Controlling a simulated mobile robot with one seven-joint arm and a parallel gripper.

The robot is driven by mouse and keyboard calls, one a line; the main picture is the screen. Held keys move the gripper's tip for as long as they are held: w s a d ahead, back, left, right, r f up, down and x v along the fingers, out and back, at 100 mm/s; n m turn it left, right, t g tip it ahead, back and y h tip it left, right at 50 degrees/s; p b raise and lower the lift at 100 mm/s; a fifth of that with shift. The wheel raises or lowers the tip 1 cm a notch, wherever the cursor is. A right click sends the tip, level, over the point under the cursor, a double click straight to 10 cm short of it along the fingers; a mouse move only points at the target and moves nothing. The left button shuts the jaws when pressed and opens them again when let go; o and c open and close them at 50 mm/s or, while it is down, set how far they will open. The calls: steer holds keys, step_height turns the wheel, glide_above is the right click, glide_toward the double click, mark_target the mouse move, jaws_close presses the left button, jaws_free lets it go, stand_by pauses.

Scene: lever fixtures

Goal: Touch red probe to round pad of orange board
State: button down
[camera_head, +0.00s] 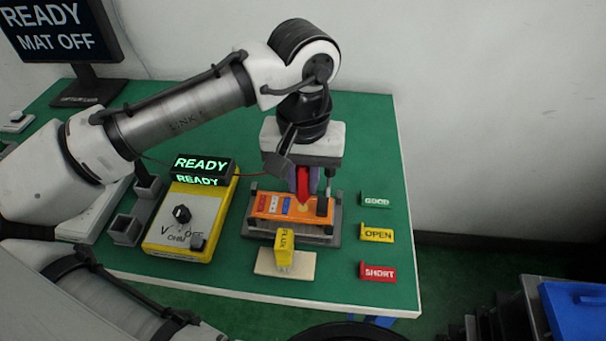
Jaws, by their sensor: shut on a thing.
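My gripper (306,180) points straight down and is shut on the red probe (303,190). The probe stands roughly upright, its tip over the right-hand part of the orange board (262,211). A small pale yellow round pad (303,207) shows just under the tip. I cannot tell whether tip and pad touch or a small gap remains. The board lies in a dark grey holder (290,238) and carries red and blue patches. The gripper and probe hide part of the board's back edge.
A yellow meter (160,243) with a knob and a READY display (202,167) stands left of the board. A yellow FLUX container (284,250) stands in front. GOOD (375,200), OPEN (377,234) and SHORT (377,272) tags line the right. A monitor (60,30) reads "READY MAT OFF".

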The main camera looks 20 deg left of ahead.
steer(key=shift+f, duration=0.5)
stand_by(1.6)
step_height(320, 180, up, 7)
steer(key=p, duration=0.7)
steer(key=shift+r, duration=0.1)
